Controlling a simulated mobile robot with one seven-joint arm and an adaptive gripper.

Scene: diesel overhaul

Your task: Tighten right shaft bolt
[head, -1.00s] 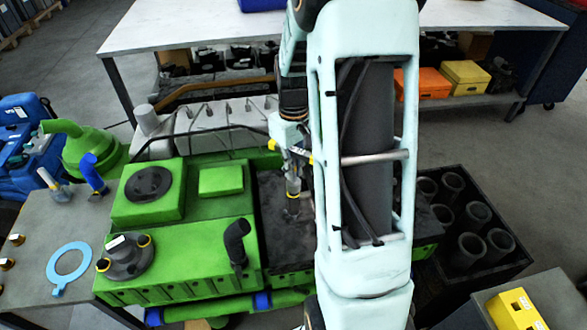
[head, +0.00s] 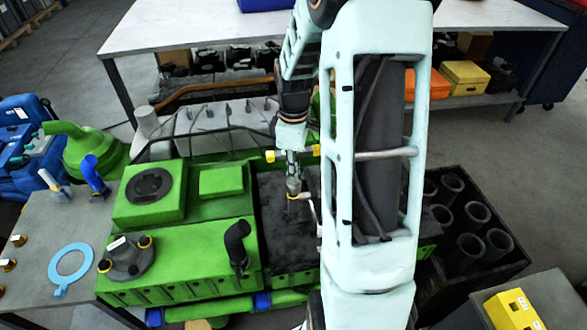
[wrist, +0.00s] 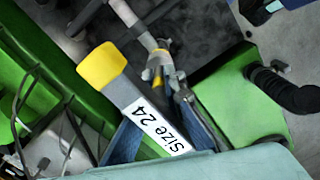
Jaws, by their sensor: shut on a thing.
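A tool (head: 270,156) labelled "Size 24" has a grey handle with yellow ends. In the wrist view its label and one yellow end (wrist: 102,66) are close to the camera. My gripper (head: 292,152) is shut on this tool above the dark grey part (head: 275,230) of the green engine. Below the gripper, silver metal reaches down to a small yellow-orange ring (wrist: 158,53) near the dark surface. I cannot make out the right shaft bolt or whether the tool touches it. My arm hides the engine's right part.
The green engine (head: 190,268) carries a black elbow pipe (head: 236,238). A black crate of grey cylinders (head: 515,262) stands to the right. A grey table (head: 30,235) with a blue ring (head: 70,262) is at left. A white-topped bench (head: 190,28) stands behind.

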